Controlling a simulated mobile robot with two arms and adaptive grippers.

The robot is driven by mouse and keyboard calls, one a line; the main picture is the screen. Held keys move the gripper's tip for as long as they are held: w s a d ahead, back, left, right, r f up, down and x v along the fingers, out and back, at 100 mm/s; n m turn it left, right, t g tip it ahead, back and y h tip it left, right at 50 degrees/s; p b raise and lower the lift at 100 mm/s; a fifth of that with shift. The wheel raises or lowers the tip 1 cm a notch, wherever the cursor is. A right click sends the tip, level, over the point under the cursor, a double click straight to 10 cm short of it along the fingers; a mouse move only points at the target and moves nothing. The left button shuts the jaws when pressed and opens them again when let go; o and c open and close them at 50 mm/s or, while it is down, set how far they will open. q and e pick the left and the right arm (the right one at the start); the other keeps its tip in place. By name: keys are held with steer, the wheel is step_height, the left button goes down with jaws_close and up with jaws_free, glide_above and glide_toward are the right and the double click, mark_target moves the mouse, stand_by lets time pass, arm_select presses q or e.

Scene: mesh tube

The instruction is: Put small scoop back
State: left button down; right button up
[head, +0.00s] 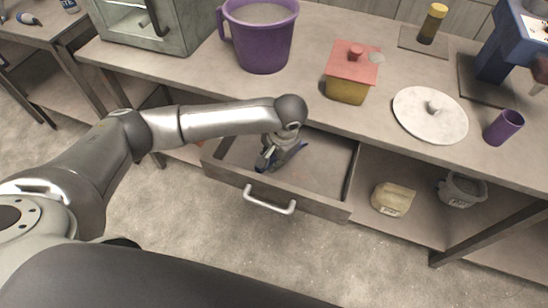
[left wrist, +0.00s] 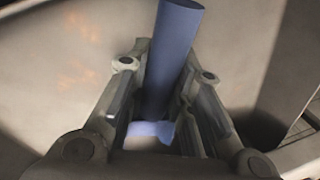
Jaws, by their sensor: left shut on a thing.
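The small scoop appears blue in the left wrist view (left wrist: 172,50), where a smooth rounded length of it sticks up between the fingers and a paler piece shows below. In the head view a small blue part (head: 298,149) of it shows beside the fingers. My left gripper (head: 268,160) is shut on it; the fingers also show in the left wrist view (left wrist: 165,110). The gripper points down over the open drawer (head: 325,186). I cannot tell whether the scoop touches the drawer floor. My right gripper is in neither view.
The drawer is pulled out, with a pale handle (head: 270,201). On the counter stand a purple mug (head: 262,42), a yellow box with a red lid (head: 347,88), a white round lid (head: 425,115) and a purple cup (head: 503,127). Containers (head: 392,199) sit on the lower shelf.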

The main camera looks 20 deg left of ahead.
arm_select(q)
steer(key=shift+f, duration=0.1)
steer(key=c, duration=1.3)
jaws_free()
steer(key=shift+f, duration=0.1)
steer(key=v, duration=1.2)
steer(key=shift+p, duration=0.3)
